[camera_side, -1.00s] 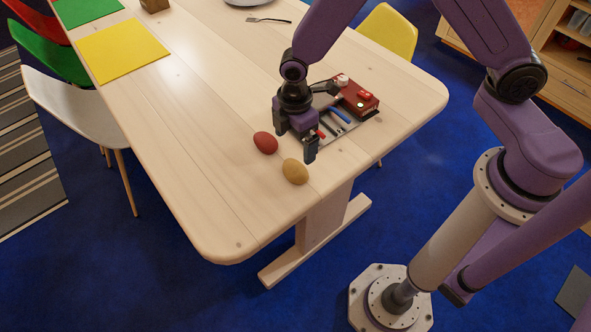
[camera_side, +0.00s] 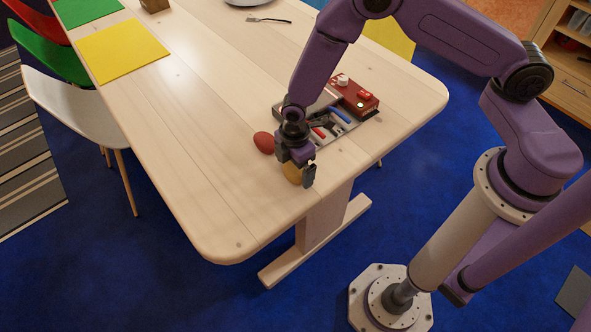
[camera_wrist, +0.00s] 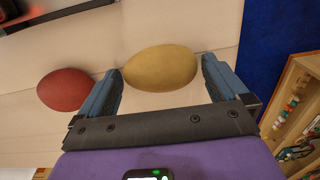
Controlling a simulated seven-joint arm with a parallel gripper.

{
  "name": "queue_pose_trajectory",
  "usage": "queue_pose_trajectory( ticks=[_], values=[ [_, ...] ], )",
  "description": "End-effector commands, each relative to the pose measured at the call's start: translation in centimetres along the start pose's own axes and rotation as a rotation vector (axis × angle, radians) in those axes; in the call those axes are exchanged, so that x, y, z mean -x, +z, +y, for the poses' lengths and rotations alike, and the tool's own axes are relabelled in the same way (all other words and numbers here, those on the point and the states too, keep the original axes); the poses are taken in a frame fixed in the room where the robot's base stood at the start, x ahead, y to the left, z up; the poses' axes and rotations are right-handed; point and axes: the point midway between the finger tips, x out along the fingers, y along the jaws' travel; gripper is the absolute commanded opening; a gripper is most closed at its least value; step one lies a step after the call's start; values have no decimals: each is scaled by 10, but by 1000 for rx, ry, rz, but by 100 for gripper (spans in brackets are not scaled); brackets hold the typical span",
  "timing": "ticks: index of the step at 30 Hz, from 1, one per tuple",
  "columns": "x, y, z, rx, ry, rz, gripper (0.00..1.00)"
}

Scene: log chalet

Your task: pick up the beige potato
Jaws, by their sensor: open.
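The beige potato (camera_wrist: 160,68) lies on the wooden table, between the two fingers of my open gripper (camera_wrist: 166,80) in the wrist view. A gap shows between the potato and the right finger; the left finger is very close to it, and I cannot tell if they touch. In the side view, my gripper (camera_side: 297,172) is right over the potato (camera_side: 291,172) and hides much of it. A red potato (camera_side: 264,142) lies just left of my gripper, and it also shows in the wrist view (camera_wrist: 64,89) outside the left finger.
A grey tray (camera_side: 350,126) with tools and a red box (camera_side: 356,94) stand behind my gripper. The table (camera_side: 215,195) is clear to the left and front. Its near edge is close. A yellow mat (camera_side: 122,52) lies far left.

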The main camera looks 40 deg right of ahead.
Motion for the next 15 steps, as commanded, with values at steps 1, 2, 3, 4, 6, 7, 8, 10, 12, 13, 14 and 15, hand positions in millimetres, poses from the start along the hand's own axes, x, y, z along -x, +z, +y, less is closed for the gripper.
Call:
queue_pose_trajectory(
  ticks=[1, 2, 3, 4, 6, 7, 8, 10, 12, 13, 14, 15],
  values=[
    [-2, 0, 0, 0, 1, 1, 100],
    [-2, 0, 0, -1, 1, 1, 100],
    [-3, 0, 0, -1, 1, 1, 100],
    [-3, 0, 0, -1, 1, 1, 100],
    [-3, 0, 0, -1, 1, 1, 100],
    [-3, 0, 0, -1, 1, 1, 100],
    [-2, 0, 0, -1, 1, 1, 100],
    [-2, 0, 0, -1, 1, 1, 80],
    [-2, 0, 0, -1, 1, 1, 58],
    [-2, 0, 0, 0, 1, 1, 57],
    [-2, 0, 0, 0, 1, 1, 57],
    [-2, 0, 0, 0, 1, 1, 57]
  ],
)
